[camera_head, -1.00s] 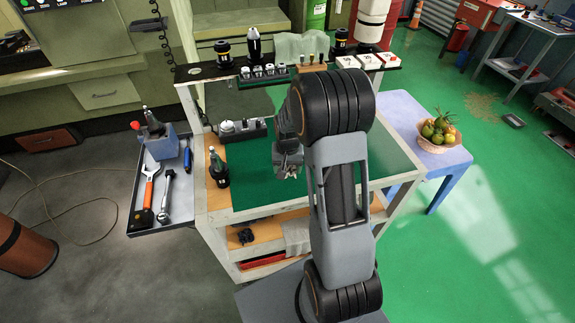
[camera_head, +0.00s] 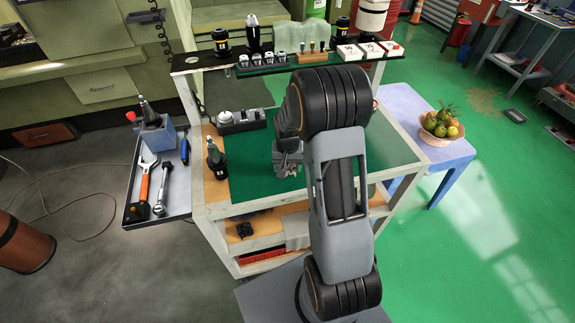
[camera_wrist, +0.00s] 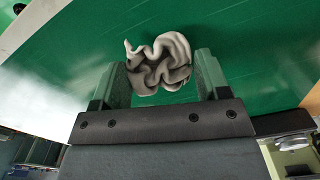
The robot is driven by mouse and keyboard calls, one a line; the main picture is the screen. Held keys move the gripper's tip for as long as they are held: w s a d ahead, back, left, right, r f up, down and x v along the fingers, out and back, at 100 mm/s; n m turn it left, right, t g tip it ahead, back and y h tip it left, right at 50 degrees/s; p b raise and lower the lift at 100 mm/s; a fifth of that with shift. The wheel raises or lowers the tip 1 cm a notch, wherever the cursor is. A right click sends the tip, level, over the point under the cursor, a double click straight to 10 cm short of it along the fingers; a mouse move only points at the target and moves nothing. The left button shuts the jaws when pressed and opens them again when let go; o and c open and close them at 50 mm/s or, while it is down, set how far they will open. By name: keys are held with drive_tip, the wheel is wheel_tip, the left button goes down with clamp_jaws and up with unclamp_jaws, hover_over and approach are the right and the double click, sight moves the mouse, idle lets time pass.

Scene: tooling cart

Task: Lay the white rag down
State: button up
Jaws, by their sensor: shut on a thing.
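The white rag (camera_wrist: 160,65) is crumpled into folds between the two fingers of my gripper (camera_wrist: 160,82) in the wrist view. My gripper is shut on it. The green mat of the cart top (camera_wrist: 235,50) lies behind the rag, and I cannot tell whether the rag touches it. In the head view my gripper (camera_head: 288,168) is over the middle of the green cart top (camera_head: 248,180), and the rag is mostly hidden by the gripper and arm.
A raised shelf (camera_head: 205,61) with tools runs along the back. A side tray (camera_head: 180,206) holds hand tools. Green surface left of my gripper is clear.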

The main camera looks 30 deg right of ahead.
drive_tip(key=shift+f+b, duration=0.4)
idle(0.3)
drive_tip(key=o, duration=0.9)
drive_tip(key=shift+r, duration=0.15)
wheel_tip(320, 180, up, 14)
drive_tip(key=shift+f+b, duration=0.2)
drive_tip(key=shift+b, duration=0.35)
drive_tip(key=s+a+r+n+t, duration=0.1)
drive_tip(key=s+a, duration=0.2)
drive_tip(key=s, duration=0.2)
drive_tip(key=s+a+r+n+t, duration=0.1)
drive_tip(key=s+a+r+n, duration=0.1)
drive_tip(key=s, duration=0.3)
drive_tip(key=s+a+r+n+t, duration=0.2)
drive_tip(key=s+a, duration=0.2)
drive_tip(key=s, duration=0.1)
drive_tip(key=shift+s, duration=0.35)
